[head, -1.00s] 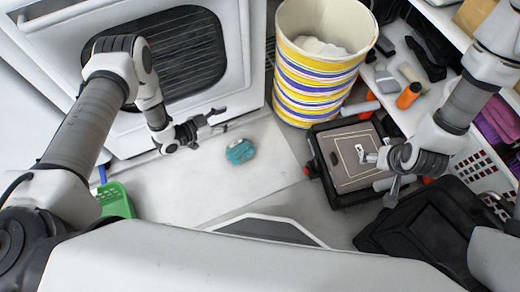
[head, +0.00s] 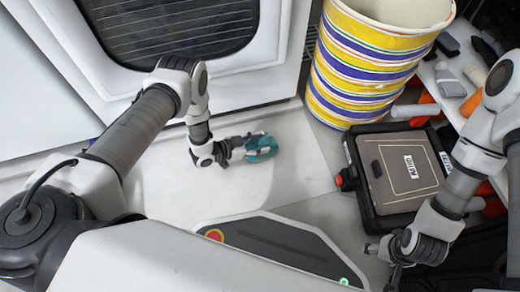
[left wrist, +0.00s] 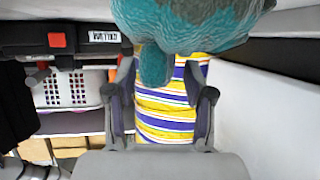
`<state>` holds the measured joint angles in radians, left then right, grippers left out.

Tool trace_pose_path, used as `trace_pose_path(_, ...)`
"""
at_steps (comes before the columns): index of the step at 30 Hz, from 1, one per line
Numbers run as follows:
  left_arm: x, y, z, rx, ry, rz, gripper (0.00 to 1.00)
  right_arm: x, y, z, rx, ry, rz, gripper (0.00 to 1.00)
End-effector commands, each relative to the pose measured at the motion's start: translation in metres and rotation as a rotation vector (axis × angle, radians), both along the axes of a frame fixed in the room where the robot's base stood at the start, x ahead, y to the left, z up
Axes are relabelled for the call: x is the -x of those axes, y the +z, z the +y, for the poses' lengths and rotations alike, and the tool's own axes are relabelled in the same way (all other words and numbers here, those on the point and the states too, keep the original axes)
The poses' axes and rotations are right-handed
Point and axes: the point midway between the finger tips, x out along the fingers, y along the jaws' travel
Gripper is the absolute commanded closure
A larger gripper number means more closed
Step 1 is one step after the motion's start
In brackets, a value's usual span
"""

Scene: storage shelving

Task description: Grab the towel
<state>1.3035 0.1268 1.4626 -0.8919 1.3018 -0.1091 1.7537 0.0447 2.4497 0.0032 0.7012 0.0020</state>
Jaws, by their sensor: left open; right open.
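The towel is a small teal, crumpled bundle (head: 262,148) on the pale floor in the head view. It fills the top middle of the left wrist view (left wrist: 190,22), with a lobe hanging down between the fingers. My left gripper (head: 243,147) is open at the towel's left side, and its fingers reach the bundle. In the left wrist view the fingers (left wrist: 160,70) stand apart; I cannot tell whether they touch the towel. My right gripper (head: 384,250) is open and empty, low at the right, away from the towel.
A yellow, white and blue striped bin (head: 365,75) stands right of the towel. A black case (head: 385,205) with a tan top lies further right, near white shelving. A white appliance door (head: 262,75) is behind the left arm. Floor is clear around the towel.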

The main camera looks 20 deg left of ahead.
Motion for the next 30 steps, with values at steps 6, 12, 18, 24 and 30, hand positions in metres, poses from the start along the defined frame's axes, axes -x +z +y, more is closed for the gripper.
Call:
trace_pose_path(6, -0.004, -0.002, -0.004, -0.001, 0.000, 0.001, 0.47, -0.001, -0.003, 0.000, 0.000, -0.001, -0.002, 0.34)
trace_pose_path(12, -0.004, -0.002, -0.004, -0.001, 0.000, 0.001, 1.00, -0.001, -0.003, 0.000, 0.000, -0.001, -0.002, 0.34)
trace_pose_path(18, -0.004, -0.002, -0.004, 0.000, 0.000, 0.000, 1.00, -0.001, -0.003, 0.000, 0.000, -0.001, -0.002, 0.34)
trace_pose_path(24, -0.004, 0.001, -0.004, -0.001, 0.000, 0.001, 1.00, -0.001, 0.000, 0.000, 0.000, -0.001, -0.001, 0.34)
trace_pose_path(30, -0.005, 0.022, -0.004, 0.000, 0.001, 0.000, 1.00, 0.000, 0.017, 0.000, 0.000, 0.002, 0.000, 0.34)
